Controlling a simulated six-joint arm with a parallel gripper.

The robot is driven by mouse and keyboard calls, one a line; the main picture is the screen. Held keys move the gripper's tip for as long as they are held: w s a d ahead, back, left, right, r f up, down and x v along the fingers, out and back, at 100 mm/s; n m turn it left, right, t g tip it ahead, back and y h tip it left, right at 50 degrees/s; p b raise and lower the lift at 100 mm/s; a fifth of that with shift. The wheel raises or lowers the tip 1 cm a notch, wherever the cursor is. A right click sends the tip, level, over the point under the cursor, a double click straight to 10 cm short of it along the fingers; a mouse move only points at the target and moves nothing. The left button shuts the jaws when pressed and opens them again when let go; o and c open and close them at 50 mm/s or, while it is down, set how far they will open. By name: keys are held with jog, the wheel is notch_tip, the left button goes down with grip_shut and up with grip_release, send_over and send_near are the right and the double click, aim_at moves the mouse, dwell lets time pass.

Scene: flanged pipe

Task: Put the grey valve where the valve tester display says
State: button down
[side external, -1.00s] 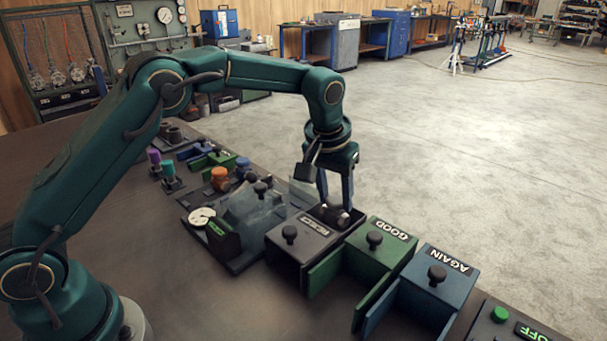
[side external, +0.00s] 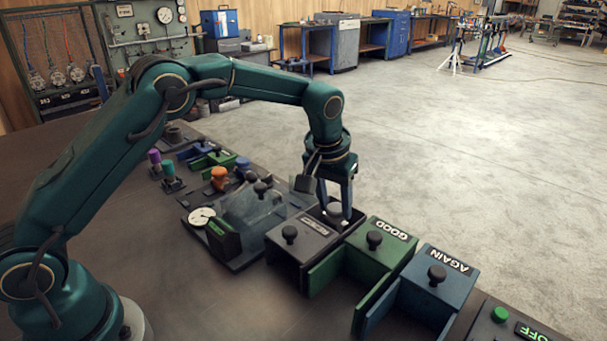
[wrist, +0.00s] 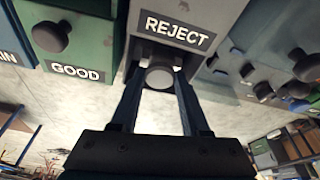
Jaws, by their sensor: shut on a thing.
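My gripper (side external: 334,208) points down at the far side of the grey REJECT box (side external: 300,250). It is shut on the grey valve (wrist: 159,78), whose round face shows between the fingertips in the wrist view. The valve (side external: 334,210) is at the box's opening, behind the REJECT label (wrist: 178,28). I cannot tell whether it touches the box inside. The valve tester, with a round gauge (side external: 201,216) and a clear cover, stands left of the box. Its small green display (side external: 216,229) is too small to read.
The green GOOD box (side external: 375,250) and blue AGAIN box (side external: 436,283) stand right of the REJECT box, close together. A green button (side external: 499,314) is at the lower right. Several coloured valves and fittings crowd the bench behind the tester.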

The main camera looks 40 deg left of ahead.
aim_at(334, 209)
jog(key=shift+f, duration=0.6)
dwell(0.4)
grip_release()
jog(key=shift+r, duration=0.1)
jog(key=shift+r, duration=3.45)
